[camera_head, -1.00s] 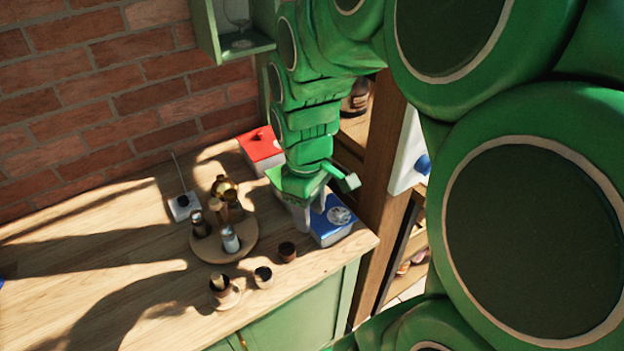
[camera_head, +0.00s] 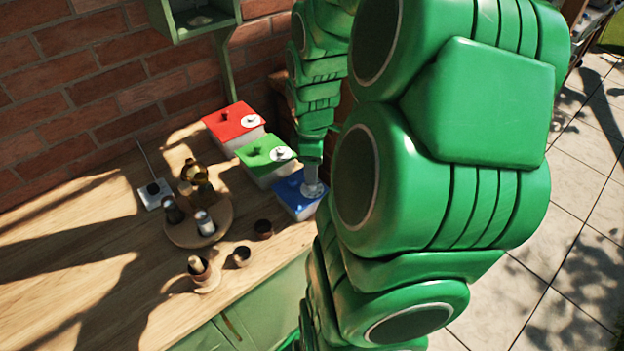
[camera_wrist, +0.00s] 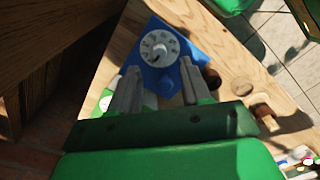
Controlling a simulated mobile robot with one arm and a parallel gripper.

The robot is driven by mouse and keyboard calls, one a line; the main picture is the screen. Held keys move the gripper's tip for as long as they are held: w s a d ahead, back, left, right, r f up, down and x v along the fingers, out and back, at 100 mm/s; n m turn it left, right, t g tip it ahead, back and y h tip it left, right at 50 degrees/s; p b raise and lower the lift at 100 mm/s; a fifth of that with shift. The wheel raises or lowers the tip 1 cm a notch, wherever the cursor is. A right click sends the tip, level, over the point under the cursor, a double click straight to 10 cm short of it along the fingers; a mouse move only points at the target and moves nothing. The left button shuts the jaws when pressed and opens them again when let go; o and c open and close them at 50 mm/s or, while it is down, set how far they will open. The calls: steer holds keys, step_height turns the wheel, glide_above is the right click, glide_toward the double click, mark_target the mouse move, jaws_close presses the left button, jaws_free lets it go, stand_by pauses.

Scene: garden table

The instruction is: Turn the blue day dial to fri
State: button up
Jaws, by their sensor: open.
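The blue-lidded box (camera_head: 292,197) stands at the right end of the counter. Its round white day dial (camera_head: 314,189) shows partly beneath my arm. In the wrist view the white dial (camera_wrist: 159,48) on the blue lid (camera_wrist: 183,48) has dark marks around its rim, too small to read, and a dark spot near its lower middle. A blue knob (camera_wrist: 170,82) stands on the lid nearer my wrist. My gripper (camera_wrist: 160,66) is open, with one finger on each side of the knob and the dial just beyond the fingertips. I cannot tell if it touches anything.
A green-lidded box (camera_head: 262,152) and a red-lidded box (camera_head: 229,120), each with a white dial, stand in line behind. Left are a round wooden tray (camera_head: 180,237) with bottles, and small brown cups (camera_head: 263,229). Wall and shelf bound the back.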

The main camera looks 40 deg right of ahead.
mark_target(312, 187)
step_height(312, 187, down, 5)
stand_by(0.3)
jaws_close()
